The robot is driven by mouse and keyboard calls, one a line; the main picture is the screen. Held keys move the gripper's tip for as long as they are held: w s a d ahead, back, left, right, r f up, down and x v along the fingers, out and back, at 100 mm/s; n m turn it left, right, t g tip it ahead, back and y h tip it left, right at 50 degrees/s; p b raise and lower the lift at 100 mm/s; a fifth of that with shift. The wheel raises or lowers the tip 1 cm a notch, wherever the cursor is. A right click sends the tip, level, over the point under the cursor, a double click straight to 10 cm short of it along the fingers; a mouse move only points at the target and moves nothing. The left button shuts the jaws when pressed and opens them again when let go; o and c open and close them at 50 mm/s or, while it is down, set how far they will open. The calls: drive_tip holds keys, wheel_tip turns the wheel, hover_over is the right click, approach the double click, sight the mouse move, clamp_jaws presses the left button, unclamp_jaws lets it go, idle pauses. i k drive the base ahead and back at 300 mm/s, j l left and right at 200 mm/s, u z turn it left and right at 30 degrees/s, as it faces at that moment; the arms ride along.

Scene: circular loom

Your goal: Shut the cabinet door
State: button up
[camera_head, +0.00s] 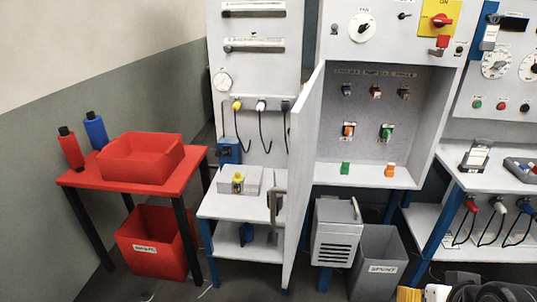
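The cabinet (380,115) stands in the middle of the view with its inside exposed. Its white door (305,165) is wide open, swung out toward me from the cabinet's left side and seen nearly edge-on. A metal handle (277,206) sticks out to the left near the door's front lower part. Inside are labelled switches and knobs on the back panel, and a green and an orange block (389,170) on the floor ledge. My gripper is not recognisable in this view.
A white table (225,207) with a grey box stands left of the door. A vented grey unit (336,235) and grey bin (378,265) stand below the cabinet. A red table (180,183) is farther left. Partly cropped yellow and dark objects (480,291) lie at the bottom right.

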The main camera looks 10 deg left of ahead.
sight(304, 115)
drive_tip(key=j+z, duration=0.1)
drive_tip(key=j, duration=0.85)
drive_tip(key=k+j+z, duration=0.15)
drive_tip(key=j, duration=0.75)
drive_tip(key=i+j+z, duration=0.1)
drive_tip(key=i+j, duration=0.15)
drive_tip(key=i, duration=0.15)
